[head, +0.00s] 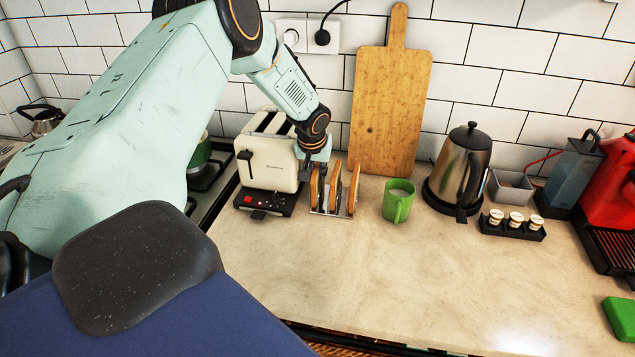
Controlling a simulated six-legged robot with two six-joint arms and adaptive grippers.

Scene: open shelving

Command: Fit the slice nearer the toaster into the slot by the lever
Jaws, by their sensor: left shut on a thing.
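A cream toaster (268,168) stands at the back left of the counter, with two dark slots on top and a black lever (246,158) on its front face. Right of it a metal toast rack (345,213) holds brown bread slices upright. The slice nearer the toaster (315,190) is at the rack's left end; another slice (353,190) stands at the right end. My left gripper (317,170) points down over the left end of the rack and is shut on the nearer slice, whose top is partly hidden by the fingers. My right gripper is out of view.
A green mug (398,202) stands close right of the rack, with a wooden board (390,110) leaning behind. A steel kettle (460,165) and a black tray of small cups (513,226) are farther right. The front counter (400,285) is clear.

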